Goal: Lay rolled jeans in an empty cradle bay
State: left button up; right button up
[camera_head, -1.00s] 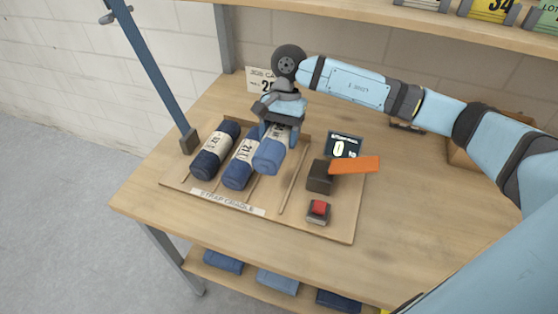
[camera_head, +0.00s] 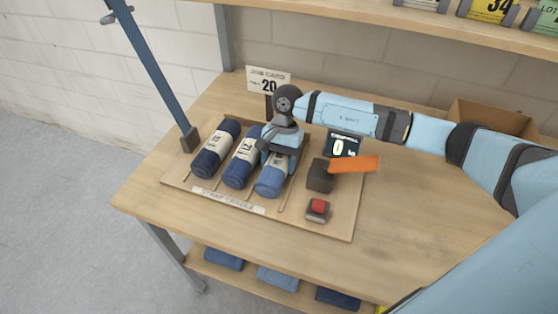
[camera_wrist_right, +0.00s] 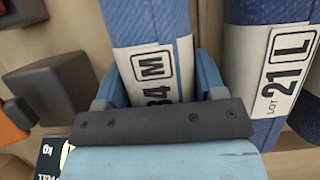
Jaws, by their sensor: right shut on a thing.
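The strap cradle (camera_head: 187,188) is a wooden board with thin rods dividing its bays. A dark navy jeans roll (camera_head: 211,163) lies in the left bay and a mid-blue roll (camera_head: 237,178) in the middle one. My right gripper (camera_head: 277,160) is shut on a lighter blue jeans roll (camera_head: 270,187) from above. The held roll is down in the right bay, level with the other two; the arm hides its far end. In the right wrist view the fingers grip both sides of its "34 M" band (camera_wrist_right: 155,72). My left gripper is not in view.
Right of the bays stand a dark block (camera_head: 319,178) with an orange bar (camera_head: 353,164), a display reading 0 (camera_head: 343,145) and a red button (camera_head: 318,207). A blue post (camera_head: 150,70) rises at the left.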

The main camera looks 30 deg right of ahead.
jog(key=o, duration=1.1)
jog(key=shift+f, duration=0.1)
jog(key=shift+o, duration=0.7)
jog(key=shift+w+a+f, duration=0.1)
jog(key=shift+w, duration=0.05)
jog(key=shift+r, duration=0.25)
jog(key=b+v, duration=0.1)
jog(key=v, duration=1.1)
